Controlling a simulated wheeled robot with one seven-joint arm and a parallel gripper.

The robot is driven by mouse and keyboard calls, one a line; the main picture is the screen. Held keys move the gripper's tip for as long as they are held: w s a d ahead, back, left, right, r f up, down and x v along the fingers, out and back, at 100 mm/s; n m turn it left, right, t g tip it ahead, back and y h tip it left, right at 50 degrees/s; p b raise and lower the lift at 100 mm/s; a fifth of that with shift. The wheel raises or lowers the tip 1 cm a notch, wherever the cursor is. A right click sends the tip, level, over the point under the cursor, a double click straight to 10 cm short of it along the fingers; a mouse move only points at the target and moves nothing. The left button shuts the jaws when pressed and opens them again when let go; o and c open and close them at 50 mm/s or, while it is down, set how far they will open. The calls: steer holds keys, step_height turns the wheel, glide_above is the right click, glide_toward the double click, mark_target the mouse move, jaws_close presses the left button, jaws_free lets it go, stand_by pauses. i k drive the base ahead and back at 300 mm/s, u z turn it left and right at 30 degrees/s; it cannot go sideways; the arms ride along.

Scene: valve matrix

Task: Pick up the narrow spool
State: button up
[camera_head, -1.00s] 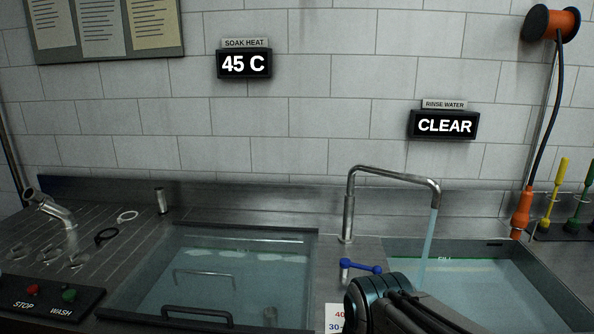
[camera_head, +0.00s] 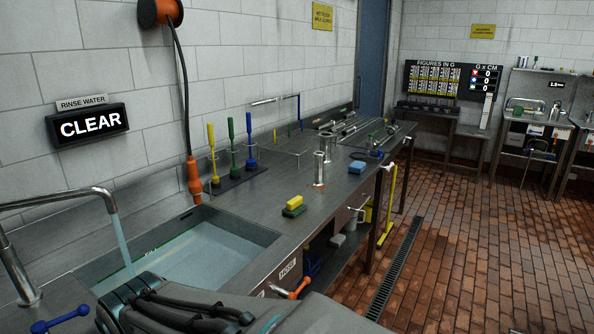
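Two upright metal cylinders stand on the steel counter right of the basin. The nearer one (camera_head: 319,169) is slim and seems to have a wider base; the other one (camera_head: 330,146) stands just behind it. They look like spools, but they are too small to tell which is the narrow one. Part of my arm crosses the bottom of the view, over the front of the rinse basin. My gripper's fingers do not show.
The rinse basin (camera_head: 213,250) holds water under a running tap (camera_head: 62,204). Coloured brushes (camera_head: 232,147), a yellow-green sponge (camera_head: 294,205) and a blue block (camera_head: 357,167) are on the counter (camera_head: 275,222). The brick floor (camera_head: 470,250) to the right is open, with a drain grate (camera_head: 397,265).

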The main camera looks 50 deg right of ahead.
mark_target(319, 169)
steer(key=z, duration=2.9)
steer(key=i, duration=3)
steer(key=u, duration=3.45)
steer(key=i, duration=0.45)
steer(key=u, duration=0.05)
